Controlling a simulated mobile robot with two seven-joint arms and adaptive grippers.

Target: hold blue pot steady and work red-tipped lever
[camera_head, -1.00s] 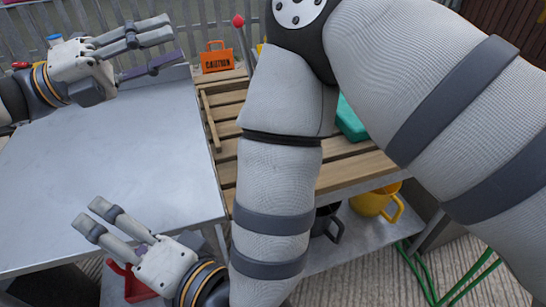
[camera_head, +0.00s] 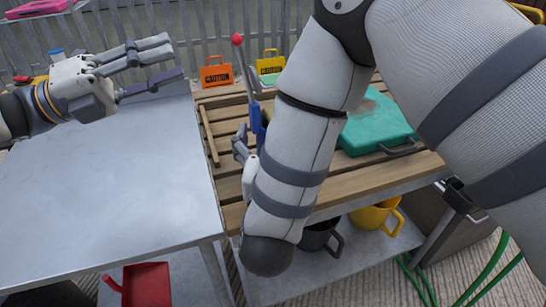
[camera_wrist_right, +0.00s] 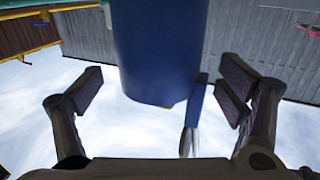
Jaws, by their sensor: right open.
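The blue pot (camera_wrist_right: 158,45) fills the top middle of the right wrist view, ahead of and between the spread fingers of my right gripper (camera_wrist_right: 162,88). A narrow blue strip (camera_wrist_right: 196,104) hangs beside it. In the head view a blue part (camera_head: 257,117) stands on the slatted bench, mostly hidden by my right forearm. The lever (camera_head: 246,72), with a red ball tip (camera_head: 237,40), rises beside it and leans slightly. My right gripper (camera_head: 246,148) is partly hidden near the blue part. It is open; contact cannot be seen. My left gripper (camera_head: 160,68) is open and empty over the metal table, away from the lever.
The slatted bench (camera_head: 350,182) holds a teal case (camera_head: 378,128) at right. An orange caution sign (camera_head: 216,74) and a yellow one (camera_head: 270,64) stand behind. A yellow mug (camera_head: 372,217) and a black mug (camera_head: 318,238) are on the lower shelf. The metal table (camera_head: 110,190) is mostly clear.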

